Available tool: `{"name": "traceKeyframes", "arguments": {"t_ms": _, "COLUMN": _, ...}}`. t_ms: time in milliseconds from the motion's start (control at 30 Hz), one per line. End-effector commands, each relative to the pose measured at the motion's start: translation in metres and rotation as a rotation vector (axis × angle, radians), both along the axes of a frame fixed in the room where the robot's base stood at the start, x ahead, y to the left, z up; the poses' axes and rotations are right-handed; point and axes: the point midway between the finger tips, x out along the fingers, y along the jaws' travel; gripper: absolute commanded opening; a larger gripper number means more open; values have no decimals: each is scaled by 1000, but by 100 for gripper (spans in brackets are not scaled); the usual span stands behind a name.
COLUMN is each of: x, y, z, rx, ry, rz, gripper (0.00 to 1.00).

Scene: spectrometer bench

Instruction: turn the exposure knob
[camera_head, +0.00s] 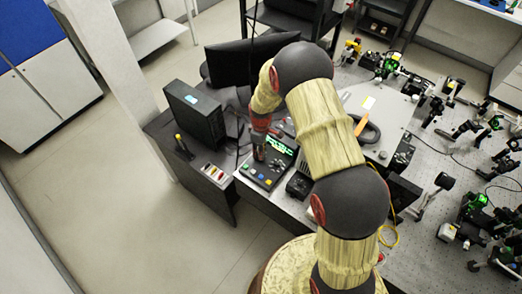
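A dark control box (262,181) sits at the left front corner of the bench. It has a lit green display (279,146) and several coloured buttons. The exposure knob cannot be made out; it may be hidden by my gripper or too small to see. My gripper (259,156) points down over the back left part of the box, close to it or touching it. Its fingers are too small to tell whether they are open or shut.
A black computer case (194,115) stands on a dark side cabinet to the left, with a monitor (245,60) behind. A grey instrument housing (385,120) lies right of my arm. Optics on posts crowd the perforated table (430,180) at right. The floor at left is clear.

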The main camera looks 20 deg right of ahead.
Motion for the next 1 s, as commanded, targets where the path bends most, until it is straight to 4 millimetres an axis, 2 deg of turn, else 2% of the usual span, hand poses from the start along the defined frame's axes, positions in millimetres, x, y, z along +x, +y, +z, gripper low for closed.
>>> {"name": "traceKeyframes", "arguments": {"t_ms": 167, "x": 0, "y": 0, "z": 0, "rx": 0, "ry": 0, "rz": 0, "gripper": 34}}
{"name": "traceKeyframes", "arguments": {"t_ms": 767, "x": 0, "y": 0, "z": 0, "rx": 0, "ry": 0, "rz": 0, "gripper": 0}}
{"name": "traceKeyframes", "arguments": {"t_ms": 1000, "x": 0, "y": 0, "z": 0, "rx": 0, "ry": 0, "rz": -1, "gripper": 0}}
